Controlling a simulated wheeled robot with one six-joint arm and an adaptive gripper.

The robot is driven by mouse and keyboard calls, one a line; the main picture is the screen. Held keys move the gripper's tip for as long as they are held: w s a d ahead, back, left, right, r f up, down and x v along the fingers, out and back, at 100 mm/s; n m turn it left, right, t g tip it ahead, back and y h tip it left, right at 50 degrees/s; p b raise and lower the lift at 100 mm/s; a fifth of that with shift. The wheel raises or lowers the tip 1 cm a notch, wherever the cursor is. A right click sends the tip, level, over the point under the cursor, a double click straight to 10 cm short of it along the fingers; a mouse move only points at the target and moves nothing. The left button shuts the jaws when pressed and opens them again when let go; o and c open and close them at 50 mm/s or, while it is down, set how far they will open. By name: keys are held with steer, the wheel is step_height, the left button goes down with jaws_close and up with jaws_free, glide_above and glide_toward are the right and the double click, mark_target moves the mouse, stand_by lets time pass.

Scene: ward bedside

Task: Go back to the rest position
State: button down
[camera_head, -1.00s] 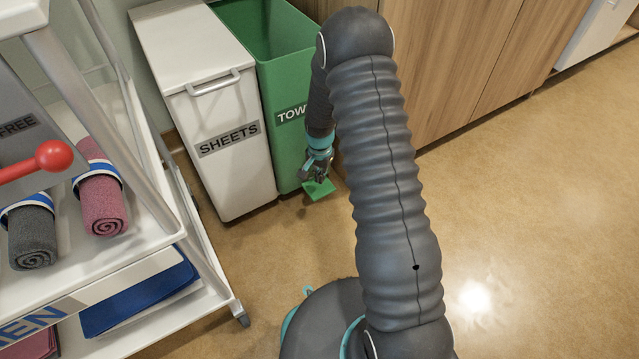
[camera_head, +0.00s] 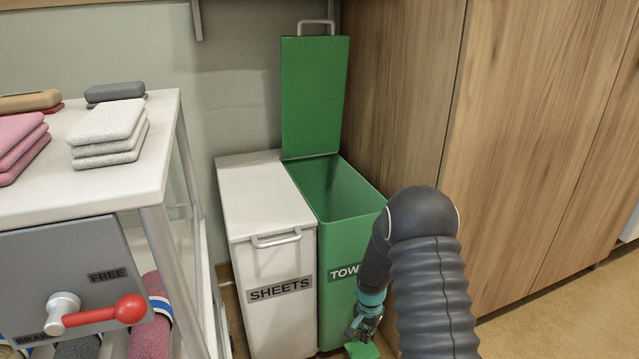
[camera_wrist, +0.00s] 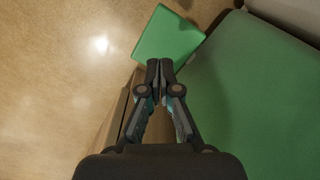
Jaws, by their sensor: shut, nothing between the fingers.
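My gripper (camera_head: 362,328) hangs low in front of the green towel bin (camera_head: 338,297), pointing down. In the wrist view my gripper (camera_wrist: 160,66) has its fingertips together with nothing between them. A flat green piece (camera_wrist: 168,38), apparently the bin's pedal, shows just beyond the fingertips; it also shows in the head view (camera_head: 362,350). I cannot tell whether the fingertips touch it. The green bin's lid (camera_head: 316,97) stands upright and the bin is open.
A white bin (camera_head: 268,205) marked SHEETS, lid shut, stands left of the green bin. A trolley (camera_head: 130,185) with folded towels and a red-knobbed brake lever (camera_head: 130,309) is at the left. A wooden cabinet (camera_head: 540,150) is at the right. Floor is free at lower right.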

steer(key=s+n+g, duration=0.1)
steer(key=s+n, duration=0.1)
steer(key=s, duration=0.3)
steer(key=s+r+n+t+p, duration=0.2)
steer(key=s+r, duration=0.6)
steer(key=r, duration=0.7)
steer(key=s+r+n+t+p, duration=0.1)
steer(key=s+r+t, duration=0.1)
steer(key=s+r, duration=0.6)
steer(key=s+r+n+t+p, duration=0.2)
steer(key=s+r, duration=0.7)
steer(key=r, duration=1.2)
steer(key=shift+r+n+t+p, duration=0.3)
steer(key=shift+r+t, duration=0.1)
